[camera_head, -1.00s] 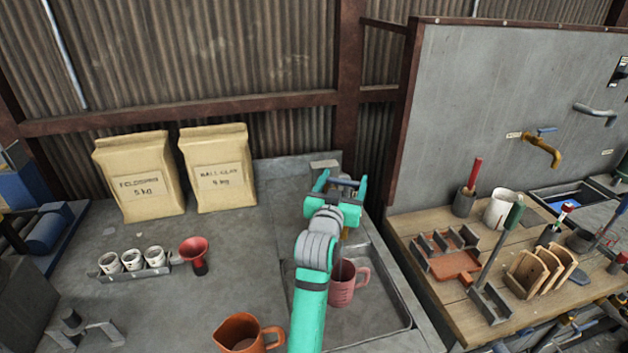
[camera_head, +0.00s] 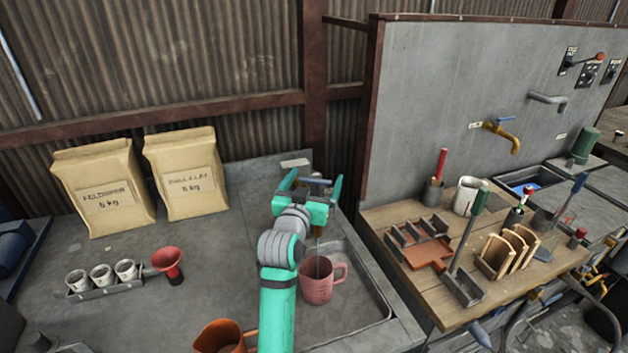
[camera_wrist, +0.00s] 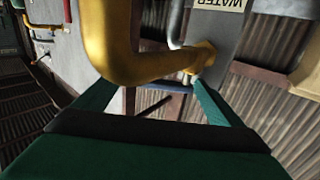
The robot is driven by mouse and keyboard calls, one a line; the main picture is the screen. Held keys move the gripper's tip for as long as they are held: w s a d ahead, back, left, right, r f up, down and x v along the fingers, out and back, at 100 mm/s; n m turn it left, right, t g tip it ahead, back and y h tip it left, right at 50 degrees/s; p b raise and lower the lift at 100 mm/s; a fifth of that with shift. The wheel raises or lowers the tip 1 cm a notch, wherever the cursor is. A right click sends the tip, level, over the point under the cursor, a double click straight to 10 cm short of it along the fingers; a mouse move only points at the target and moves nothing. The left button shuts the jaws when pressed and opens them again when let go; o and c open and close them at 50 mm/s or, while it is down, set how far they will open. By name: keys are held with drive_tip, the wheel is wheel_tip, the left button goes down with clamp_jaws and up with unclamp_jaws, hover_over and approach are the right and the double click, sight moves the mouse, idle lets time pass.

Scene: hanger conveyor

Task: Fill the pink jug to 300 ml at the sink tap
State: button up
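The pink jug (camera_head: 317,288) stands upright in the shallow sink (camera_head: 378,292), with its handle to the right. A thin pale streak, looking like water, runs from under the tap down to the jug's mouth. The level inside cannot be read. My gripper (camera_head: 312,184) is at the sink tap above the jug, its two green fingers spread apart. The tap's lever (camera_head: 317,181) shows between them; most of the tap is hidden behind my arm. In the wrist view the brass tap pipe (camera_wrist: 130,65) passes between the fingers, near an upside-down WATER label (camera_wrist: 218,4).
An orange jug (camera_head: 222,338) stands at the front, left of my arm. A red funnel (camera_head: 167,262), several small cups (camera_head: 101,275) and two paper sacks (camera_head: 183,170) are on the left. The wooden bench (camera_head: 410,290) at right holds racks and tools. Another brass tap (camera_head: 500,132) is on the wall panel.

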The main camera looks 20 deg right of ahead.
drive_tip(key=v, duration=1)
drive_tip(key=shift+s+a, duration=0.25)
drive_tip(key=shift+s, duration=0.05)
idle(6.7)
